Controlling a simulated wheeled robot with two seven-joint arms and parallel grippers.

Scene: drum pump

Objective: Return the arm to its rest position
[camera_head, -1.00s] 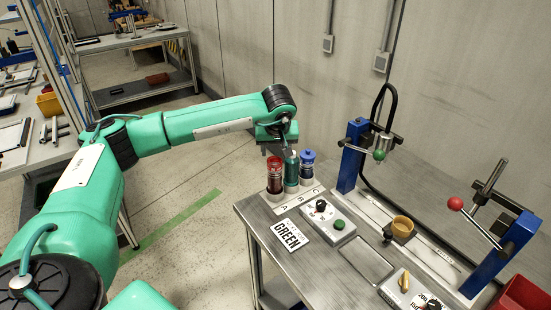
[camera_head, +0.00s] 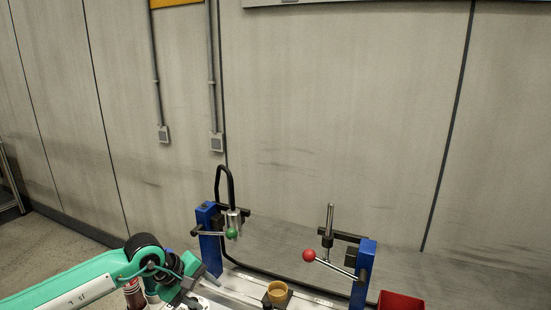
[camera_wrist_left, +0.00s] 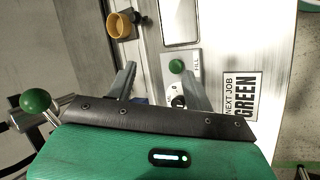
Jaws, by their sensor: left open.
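My left arm comes in from the lower left in the head view. My left gripper (camera_head: 194,287) is low in the picture, right of the bottles and close to the left blue post. In the left wrist view the gripper's two fingers (camera_wrist_left: 160,88) stand apart with nothing between them. Past them lie the control box with a green button (camera_wrist_left: 176,66) and a black knob (camera_wrist_left: 178,102), and the "NEXT JOB GREEN" card (camera_wrist_left: 242,96). My right gripper is not in view.
A left blue post (camera_head: 208,240) carries a green-ball lever (camera_head: 232,234). A right blue post (camera_head: 363,274) has a red-ball lever (camera_head: 309,255). A yellow cup (camera_head: 277,291) sits between them. A red bottle (camera_head: 134,296) stands left, a red bin (camera_head: 400,301) right. The wall is behind.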

